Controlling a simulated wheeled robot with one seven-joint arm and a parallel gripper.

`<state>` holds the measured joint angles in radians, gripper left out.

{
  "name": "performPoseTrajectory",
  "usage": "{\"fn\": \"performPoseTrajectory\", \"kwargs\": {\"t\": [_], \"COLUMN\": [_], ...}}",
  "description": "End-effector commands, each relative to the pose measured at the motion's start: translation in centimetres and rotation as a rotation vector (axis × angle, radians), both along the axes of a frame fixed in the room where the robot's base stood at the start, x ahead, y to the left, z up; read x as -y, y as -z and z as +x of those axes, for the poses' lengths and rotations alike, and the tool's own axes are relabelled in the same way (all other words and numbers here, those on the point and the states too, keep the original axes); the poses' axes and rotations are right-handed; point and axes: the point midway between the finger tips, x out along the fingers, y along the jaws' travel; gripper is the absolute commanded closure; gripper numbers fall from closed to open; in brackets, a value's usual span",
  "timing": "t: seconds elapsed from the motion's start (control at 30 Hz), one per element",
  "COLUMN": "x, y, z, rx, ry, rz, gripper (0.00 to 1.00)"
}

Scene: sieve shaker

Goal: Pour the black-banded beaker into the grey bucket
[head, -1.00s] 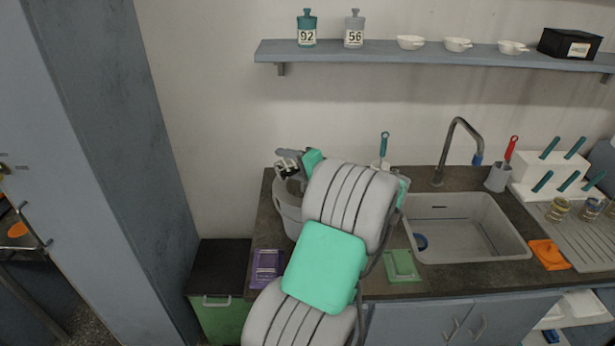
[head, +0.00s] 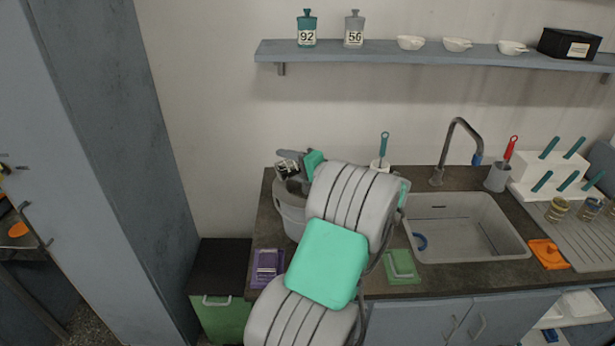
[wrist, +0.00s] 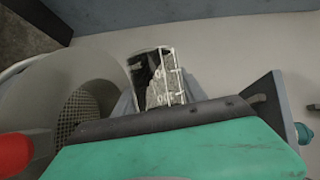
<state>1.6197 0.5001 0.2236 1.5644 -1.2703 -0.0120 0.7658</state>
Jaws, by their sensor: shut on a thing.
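The black-banded beaker (wrist: 157,80) is clear with white marks and a dark patch on its side. It is tilted in my gripper (wrist: 150,98), which is shut on it. In the head view the beaker (head: 287,168) shows small above the grey bucket's (head: 291,215) rim, at the left of the counter. In the wrist view the bucket (wrist: 52,80) lies left of the beaker, with a perforated patch inside. I cannot tell whether anything is leaving the beaker. My arm hides the bucket's right side in the head view.
The sink (head: 470,225) with its tap lies right of my arm. A purple tray (head: 266,268) and a green tray (head: 401,266) are near the counter's front edge. A shelf (head: 430,55) runs along the wall above. A blurred red thing (wrist: 14,152) is at the wrist view's lower left.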

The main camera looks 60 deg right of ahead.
Motion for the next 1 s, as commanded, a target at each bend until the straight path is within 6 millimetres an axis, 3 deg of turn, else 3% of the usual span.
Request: {"fn": "performPoseTrajectory", "kwargs": {"t": [1.0], "x": [0.12], "y": [-0.31], "z": [-0.08], "rx": [0.035], "ry": [0.000], "rz": [0.044], "gripper": [0.99]}}
